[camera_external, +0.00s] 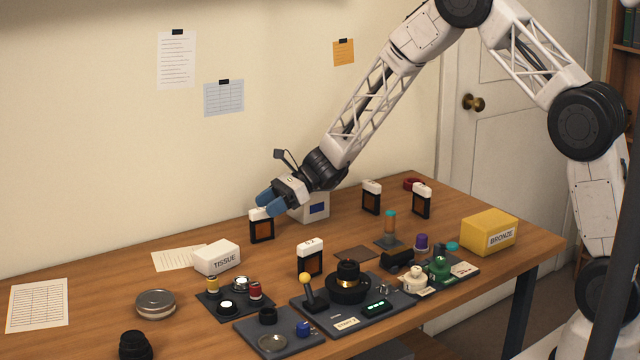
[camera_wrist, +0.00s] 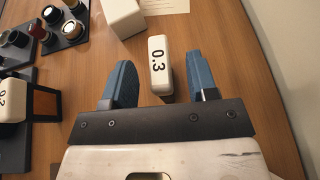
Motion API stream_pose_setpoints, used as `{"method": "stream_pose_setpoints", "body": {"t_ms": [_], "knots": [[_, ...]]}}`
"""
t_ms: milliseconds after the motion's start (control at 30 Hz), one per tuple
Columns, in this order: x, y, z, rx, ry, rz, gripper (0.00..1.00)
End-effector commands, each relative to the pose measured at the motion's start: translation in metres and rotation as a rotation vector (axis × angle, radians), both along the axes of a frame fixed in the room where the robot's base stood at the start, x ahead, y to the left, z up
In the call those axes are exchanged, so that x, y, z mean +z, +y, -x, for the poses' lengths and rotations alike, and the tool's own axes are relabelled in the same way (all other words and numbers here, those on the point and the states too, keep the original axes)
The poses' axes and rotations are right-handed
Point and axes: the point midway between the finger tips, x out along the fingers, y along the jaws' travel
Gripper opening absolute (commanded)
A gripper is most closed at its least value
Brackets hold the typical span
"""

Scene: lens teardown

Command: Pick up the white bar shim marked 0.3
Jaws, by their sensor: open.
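The white bar shim marked 0.3 (camera_wrist: 158,68) shows in the wrist view, lying between the two blue fingers with its black digits facing the camera. In the external view a white-topped black block with an orange window (camera_external: 261,227) stands upright on the wooden table, right under my gripper's fingers. My gripper (camera_wrist: 158,82) is open, with one finger on each side of the white bar and a gap to each. In the external view my gripper (camera_external: 268,203) comes in from the upper right, tilted.
Similar white-topped blocks stand at the centre (camera_external: 310,260) and farther right (camera_external: 371,198). Dark trays of parts (camera_external: 346,318) fill the front.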

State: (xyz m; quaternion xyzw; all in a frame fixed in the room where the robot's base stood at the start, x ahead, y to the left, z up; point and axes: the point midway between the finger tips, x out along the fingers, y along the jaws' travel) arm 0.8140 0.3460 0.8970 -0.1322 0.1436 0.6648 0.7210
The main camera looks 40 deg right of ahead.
Motion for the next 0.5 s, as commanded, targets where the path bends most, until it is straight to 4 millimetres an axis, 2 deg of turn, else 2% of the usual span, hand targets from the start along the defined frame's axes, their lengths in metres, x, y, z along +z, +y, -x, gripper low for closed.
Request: {"method": "stream_pose_setpoints", "body": {"t_ms": [233,500], "knots": [[-0.010,0.025,-0.001,0.000,-0.001,0.000,0.53],[-0.011,0.029,-0.001,-0.001,0.000,0.000,0.53]]}}
